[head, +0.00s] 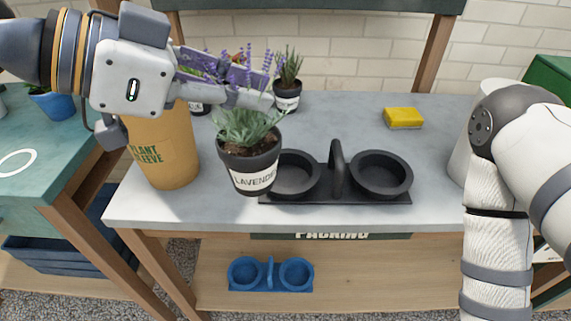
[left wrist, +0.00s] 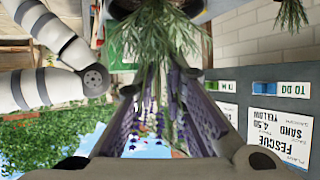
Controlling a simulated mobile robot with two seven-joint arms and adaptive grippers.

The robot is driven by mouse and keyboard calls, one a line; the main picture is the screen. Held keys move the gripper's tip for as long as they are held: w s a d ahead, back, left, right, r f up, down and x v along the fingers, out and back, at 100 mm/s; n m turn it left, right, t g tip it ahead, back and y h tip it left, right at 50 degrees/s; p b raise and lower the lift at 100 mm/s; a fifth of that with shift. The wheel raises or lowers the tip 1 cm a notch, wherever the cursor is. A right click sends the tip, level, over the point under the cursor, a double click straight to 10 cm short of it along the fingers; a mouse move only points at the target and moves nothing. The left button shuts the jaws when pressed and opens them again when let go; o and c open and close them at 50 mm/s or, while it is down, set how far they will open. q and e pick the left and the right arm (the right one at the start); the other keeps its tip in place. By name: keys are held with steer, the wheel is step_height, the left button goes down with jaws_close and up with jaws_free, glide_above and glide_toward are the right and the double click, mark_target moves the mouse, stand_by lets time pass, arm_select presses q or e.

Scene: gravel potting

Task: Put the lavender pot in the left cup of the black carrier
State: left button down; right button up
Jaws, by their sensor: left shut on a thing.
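The lavender pot (head: 249,172) is dark with a white LAVENDER label and hangs slightly tilted. My left gripper (head: 262,98) is shut on its plant, above the pot. In the left wrist view the lavender stems (left wrist: 155,85) run between the fingers (left wrist: 160,110), and the dark pot base shows only in part at the top edge. The black carrier (head: 337,165) stands on the grey bench. Its left cup (head: 298,177) looks empty, and its right cup (head: 380,175) is empty. The pot overlaps the left cup's left edge in the head view; its exact height is unclear.
An orange plant sleeve container (head: 163,150) stands left of the pot. Another potted plant (head: 287,97) stands behind, beside a partly hidden pot. A yellow sponge (head: 404,118) lies at the back right. A blue carrier (head: 270,274) is on the lower shelf. My right arm is at the right.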

arm_select(q)
steer(key=w+d+f+b, duration=0.3)
steer(key=w+d+f, duration=0.2)
steer(key=w+f, duration=0.7)
steer(key=shift+f, duration=0.15)
arm_select(e)
steer(key=shift+g, duration=0.9)
steer(key=shift+s+f, duration=1.95)
steer(key=shift+f, duration=0.05)
arm_select(q)
steer(key=shift+f, duration=0.1)
steer(key=shift+f, duration=0.15)
steer(key=c, duration=1.7)
jaws_free()
steer(key=shift+o, duration=0.2)
steer(key=shift+s, duration=0.1)
